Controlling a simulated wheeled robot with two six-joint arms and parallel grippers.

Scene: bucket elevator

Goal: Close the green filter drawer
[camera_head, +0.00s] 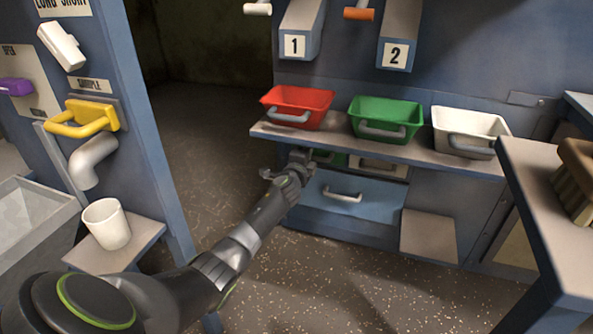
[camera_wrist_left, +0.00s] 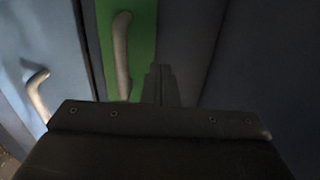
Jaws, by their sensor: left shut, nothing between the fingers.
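The green filter drawer (camera_head: 341,160) shows in a small slot under the bin shelf, partly hidden by my left gripper. Its green front (camera_wrist_left: 143,30) with a grey handle fills the upper left middle of the left wrist view. How far the drawer stands out cannot be told. My left gripper (camera_head: 300,157) is at the drawer's left end, just below the shelf. In the left wrist view its fingers (camera_wrist_left: 161,72) are shut and empty, beside the handle and in front of the green front. Whether they touch it cannot be told. My right gripper is not in view.
A shelf (camera_head: 390,150) with red (camera_head: 297,96), green (camera_head: 386,104) and white (camera_head: 463,122) bins juts out above. A pale drawer (camera_head: 380,166) is right of the green one. A blue drawer (camera_head: 372,197) lies below. A table (camera_head: 560,230) stands at right.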

